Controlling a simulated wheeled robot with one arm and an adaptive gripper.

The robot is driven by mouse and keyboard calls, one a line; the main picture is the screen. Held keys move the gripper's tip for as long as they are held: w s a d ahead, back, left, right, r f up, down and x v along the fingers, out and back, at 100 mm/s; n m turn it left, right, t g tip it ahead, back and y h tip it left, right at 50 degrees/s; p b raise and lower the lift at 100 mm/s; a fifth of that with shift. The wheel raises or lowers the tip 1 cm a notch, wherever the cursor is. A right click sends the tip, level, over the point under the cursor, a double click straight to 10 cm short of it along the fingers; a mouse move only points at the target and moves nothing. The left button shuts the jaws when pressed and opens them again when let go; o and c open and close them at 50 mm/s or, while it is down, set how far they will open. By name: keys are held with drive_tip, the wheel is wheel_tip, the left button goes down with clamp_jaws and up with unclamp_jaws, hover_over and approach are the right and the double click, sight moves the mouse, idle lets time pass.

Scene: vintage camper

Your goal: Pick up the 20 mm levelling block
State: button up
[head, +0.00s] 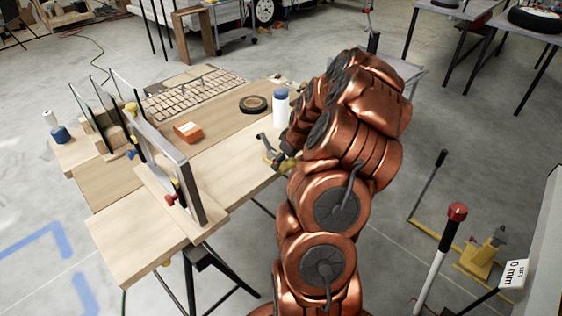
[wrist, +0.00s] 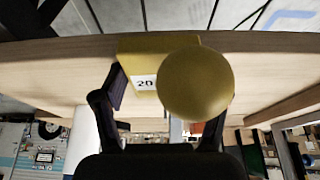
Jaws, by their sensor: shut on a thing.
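The 20 mm levelling block (wrist: 150,62) is yellow, with a white label reading "20" in the wrist view. A round yellow knob (wrist: 195,84) stands in front of it and hides part of it; I cannot tell how the two join. My gripper (wrist: 165,108) is shut on the block, with the left finger at its side and the right finger partly hidden behind the knob. In the head view my gripper (head: 277,152) is at the right edge of the wooden bench (head: 230,168), with some yellow showing. Whether the block touches the bench is unclear.
A white bottle with a blue cap (head: 281,108) stands close behind my gripper. A dark roll (head: 254,104) and an orange box (head: 188,131) lie on the bench. A metal-framed upright (head: 180,175) stands at its left. A red-knobbed lever (head: 457,212) stands at right.

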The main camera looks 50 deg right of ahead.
drive_tip(key=shift+s, duration=0.15)
drive_tip(key=o, duration=1.3)
drive_tip(key=shift+a, duration=0.1)
drive_tip(key=shift+v, duration=6)
